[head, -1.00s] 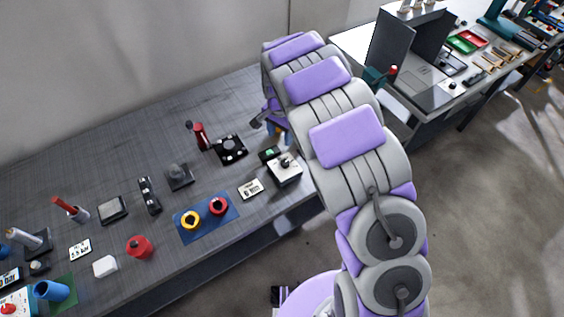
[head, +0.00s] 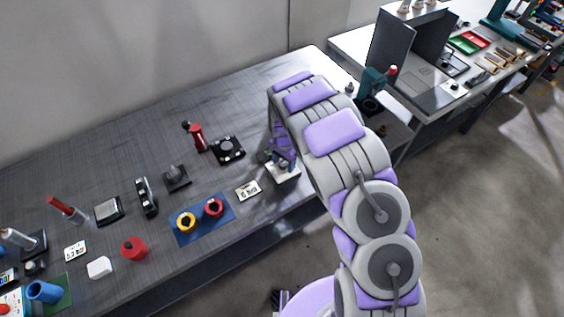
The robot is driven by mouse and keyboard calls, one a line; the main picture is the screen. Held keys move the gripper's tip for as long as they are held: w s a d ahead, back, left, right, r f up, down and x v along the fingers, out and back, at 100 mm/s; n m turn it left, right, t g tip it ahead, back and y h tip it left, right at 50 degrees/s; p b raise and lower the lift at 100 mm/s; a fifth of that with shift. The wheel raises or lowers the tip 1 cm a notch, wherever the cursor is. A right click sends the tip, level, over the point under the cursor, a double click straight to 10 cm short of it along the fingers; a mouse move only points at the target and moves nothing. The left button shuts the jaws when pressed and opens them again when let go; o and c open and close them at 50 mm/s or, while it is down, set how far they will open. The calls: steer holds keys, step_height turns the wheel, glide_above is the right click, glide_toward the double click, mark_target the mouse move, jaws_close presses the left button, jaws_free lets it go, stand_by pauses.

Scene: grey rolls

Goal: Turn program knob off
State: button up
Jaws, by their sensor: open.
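A white box (head: 284,174) sits near the front edge of the table, just below my gripper. It looks like the base of the program knob, but no label on it can be read. Its dark knob is hidden behind my gripper. My gripper (head: 277,160) points down over the box from the end of my purple and grey arm. It is open. At this size I cannot tell whether the fingers stand around the knob or touch it.
A blue mat (head: 203,228) bears a yellow-topped and a red knob. A black square device (head: 228,150) and a red-handled tool (head: 196,137) stand behind. The table's back right is clear.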

steer(key=shift+d, duration=0.35)
steer(key=shift+a+f, duration=0.1)
steer(key=shift+a, duration=0.55)
steer(key=c, duration=0.3)
steer(key=shift+a, duration=0.25)
steer(key=c, duration=0.3)
steer(key=shift+d, duration=0.45)
steer(key=c, duration=0.3)
steer(key=shift+c, duration=0.8)
steer(key=shift+a, duration=0.1)
